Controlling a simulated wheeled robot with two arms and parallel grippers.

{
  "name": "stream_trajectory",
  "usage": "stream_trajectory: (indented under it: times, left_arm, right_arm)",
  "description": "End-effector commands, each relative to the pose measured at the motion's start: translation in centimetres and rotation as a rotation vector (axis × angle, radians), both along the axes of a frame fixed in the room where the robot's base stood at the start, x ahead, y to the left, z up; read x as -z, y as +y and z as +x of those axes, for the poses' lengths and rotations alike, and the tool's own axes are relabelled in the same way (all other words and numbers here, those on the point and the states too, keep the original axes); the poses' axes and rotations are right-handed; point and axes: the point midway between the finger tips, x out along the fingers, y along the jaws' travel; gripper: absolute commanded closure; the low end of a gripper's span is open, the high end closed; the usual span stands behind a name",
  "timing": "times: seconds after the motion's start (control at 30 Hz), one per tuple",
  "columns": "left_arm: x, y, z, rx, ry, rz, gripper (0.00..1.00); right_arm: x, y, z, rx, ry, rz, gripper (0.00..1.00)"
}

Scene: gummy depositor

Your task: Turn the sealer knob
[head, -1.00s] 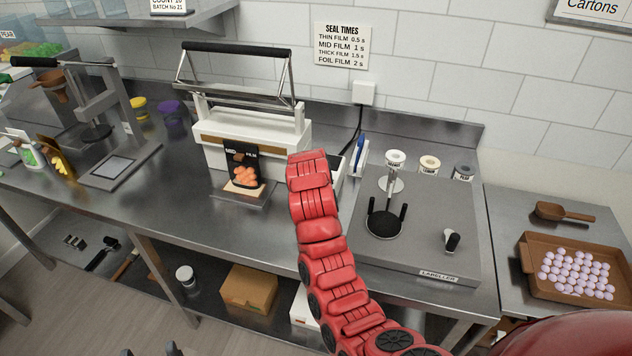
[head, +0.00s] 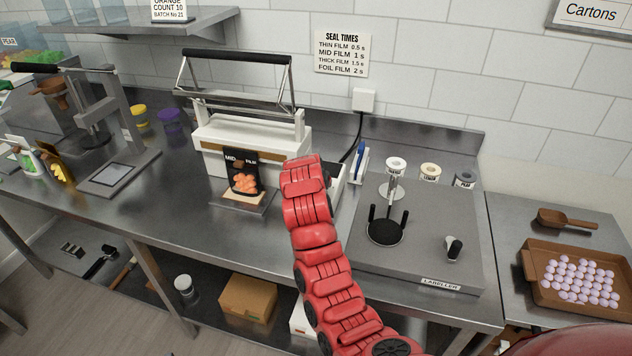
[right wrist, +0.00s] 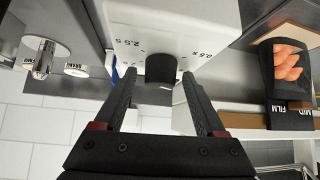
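The sealer (head: 250,140) is a white box with a black-handled bar above it, on the steel counter in the head view. Its dark round knob (right wrist: 161,68) shows in the right wrist view, on a white face with time marks such as 2.5 s and 0.5 s. My right gripper (right wrist: 159,80) is open, with one finger on each side of the knob and gaps visible between. I cannot tell how deep the knob sits between them. In the head view my red right arm hides the knob and this gripper. My left gripper is not in view.
A pouch marked MID FILM (head: 243,174) stands at the sealer's front; it also shows in the right wrist view (right wrist: 288,75). The labeller (head: 430,235) is right of the arm. A SEAL TIMES sign (head: 342,53) on the wall gives mid film 1 s.

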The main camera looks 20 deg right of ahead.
Motion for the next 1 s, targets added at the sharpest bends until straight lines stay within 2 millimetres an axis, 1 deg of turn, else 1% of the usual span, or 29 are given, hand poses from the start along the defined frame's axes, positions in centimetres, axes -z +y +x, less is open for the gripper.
stream_trajectory:
  times: [0.2, 0.33, 0.47, 0.67, 0.7, 0.8, 1.0]
  left_arm:
    - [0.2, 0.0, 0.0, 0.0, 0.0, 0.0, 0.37]
    - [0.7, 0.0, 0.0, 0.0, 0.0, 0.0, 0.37]
    - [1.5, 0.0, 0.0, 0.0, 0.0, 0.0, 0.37]
    - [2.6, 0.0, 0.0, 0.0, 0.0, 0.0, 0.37]
    - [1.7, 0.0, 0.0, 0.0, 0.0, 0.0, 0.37]
    - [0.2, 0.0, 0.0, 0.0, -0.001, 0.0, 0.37]
    - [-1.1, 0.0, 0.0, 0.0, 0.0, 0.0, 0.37]
  right_arm:
    - [-0.2, 0.1, -0.2, -0.001, -0.002, 0.0, 0.27]
    - [-1.1, 0.6, -1.0, -0.001, -0.001, 0.0, 0.27]
    - [-2.8, 1.5, -2.6, -0.004, -0.005, 0.0, 0.27]
    - [-6.1, 2.9, -5.4, -0.004, -0.009, 0.001, 0.27]
    - [-7.3, 3.1, -5.9, -0.003, -0.009, 0.002, 0.27]
    - [-8.7, 3.8, -7.2, -0.004, -0.002, 0.003, 0.27]
    - [-10.8, 4.8, -9.3, -0.004, -0.001, 0.005, 0.27]
